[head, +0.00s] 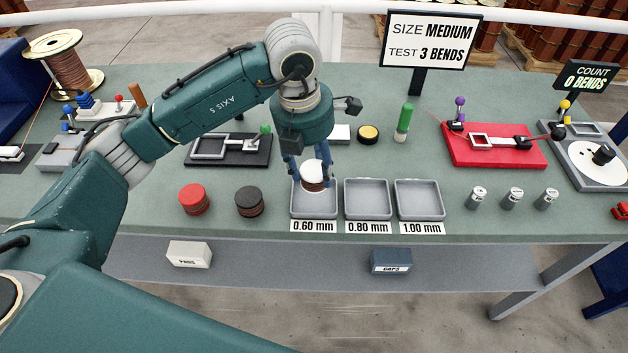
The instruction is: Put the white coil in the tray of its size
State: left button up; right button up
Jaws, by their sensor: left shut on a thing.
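The white coil (313,176) has a white top and a brown wound side. My left gripper (312,178) is shut on it, with its fingers at the coil's two sides. The coil is over or inside the tray marked 0.60 mm (315,208); I cannot tell whether it touches the tray floor. To its right are the empty tray marked 0.80 mm (368,209) and the empty tray marked 1.00 mm (419,209). A sign (430,40) reads "SIZE MEDIUM, TEST 3 BENDS". My right gripper is not in view.
A red coil (194,199) and a black coil (249,202) lie left of the trays. Small metal cylinders (512,198) stand to the right. A red fixture (493,146) and a black fixture (228,150) sit behind. A count sign (588,75) reads "0 BENDS".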

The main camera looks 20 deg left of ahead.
aim_at(313, 185)
pick_arm(q)
notch_tip(313, 185, down, 2)
jog(key=shift+a+f, duration=0.1)
jog(key=shift+f, duration=0.05)
notch_tip(313, 185, down, 3)
jog(key=shift+f+p, duration=0.2)
jog(key=shift+p, duration=0.4)
jog(key=shift+f, duration=0.3)
jog(key=o, duration=1.1)
jog(key=shift+f, duration=0.1)
jog(key=o, duration=0.5)
jog(key=shift+c, duration=0.2)
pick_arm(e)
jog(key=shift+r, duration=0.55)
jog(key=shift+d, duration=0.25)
